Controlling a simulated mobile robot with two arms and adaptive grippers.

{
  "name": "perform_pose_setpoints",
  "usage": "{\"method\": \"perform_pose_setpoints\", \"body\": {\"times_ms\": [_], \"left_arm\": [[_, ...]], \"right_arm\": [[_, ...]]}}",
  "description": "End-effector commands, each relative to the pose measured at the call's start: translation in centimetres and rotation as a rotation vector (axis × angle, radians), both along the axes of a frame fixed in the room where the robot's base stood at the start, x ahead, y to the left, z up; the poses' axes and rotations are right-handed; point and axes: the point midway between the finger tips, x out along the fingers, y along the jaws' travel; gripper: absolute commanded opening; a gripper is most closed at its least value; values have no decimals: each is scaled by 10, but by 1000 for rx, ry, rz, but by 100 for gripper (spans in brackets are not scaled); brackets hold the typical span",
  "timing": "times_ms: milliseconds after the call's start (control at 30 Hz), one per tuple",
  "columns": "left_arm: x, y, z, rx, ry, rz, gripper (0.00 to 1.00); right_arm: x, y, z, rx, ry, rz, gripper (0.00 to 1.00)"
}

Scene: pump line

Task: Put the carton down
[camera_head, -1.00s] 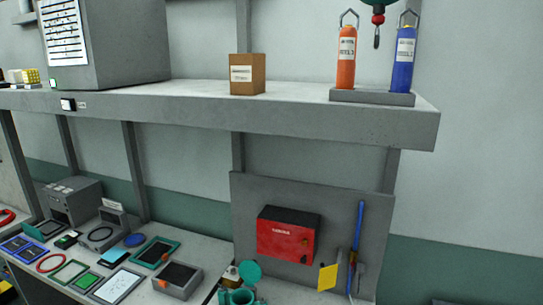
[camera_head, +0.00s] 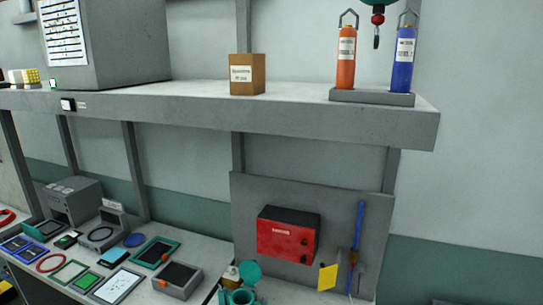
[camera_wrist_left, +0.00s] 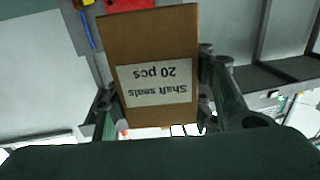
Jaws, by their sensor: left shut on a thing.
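A brown carton (camera_wrist_left: 150,45) with a white label reading "Shaft seals 20 pcs" fills the middle of the left wrist view, its print upside down. My left gripper (camera_wrist_left: 160,92) is shut on it, with one finger on each side. What is under this carton cannot be seen. In the head view a brown carton (camera_head: 247,75) with a white label stands upright on the grey shelf (camera_head: 190,103). No gripper touches it there, and its print is too small to tell whether it matches. Neither gripper shows in the head view.
An orange bottle (camera_head: 346,58) and a blue bottle (camera_head: 404,60) stand at the shelf's right end. A grey cabinet (camera_head: 120,40) stands at its left. The shelf is clear on both sides of the standing carton. A red box (camera_head: 288,233) hangs below.

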Motion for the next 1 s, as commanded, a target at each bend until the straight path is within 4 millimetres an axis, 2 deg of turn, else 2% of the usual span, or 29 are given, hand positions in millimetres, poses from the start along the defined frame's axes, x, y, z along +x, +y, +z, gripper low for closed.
{"method": "perform_pose_setpoints", "body": {"times_ms": [300, 333, 700, 833, 1000], "left_arm": [[9, 19, 5, -4, 0, 208, 12], [9, 18, -10, 1, 0, 199, 12], [9, 18, -85, 0, -2, 193, 12], [9, 18, -101, 0, -2, 193, 12], [9, 18, -109, 0, -2, 193, 12]], "right_arm": [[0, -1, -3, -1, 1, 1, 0], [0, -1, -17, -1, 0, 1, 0], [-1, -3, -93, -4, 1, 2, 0], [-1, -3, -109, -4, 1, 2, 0], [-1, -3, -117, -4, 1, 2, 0]]}}
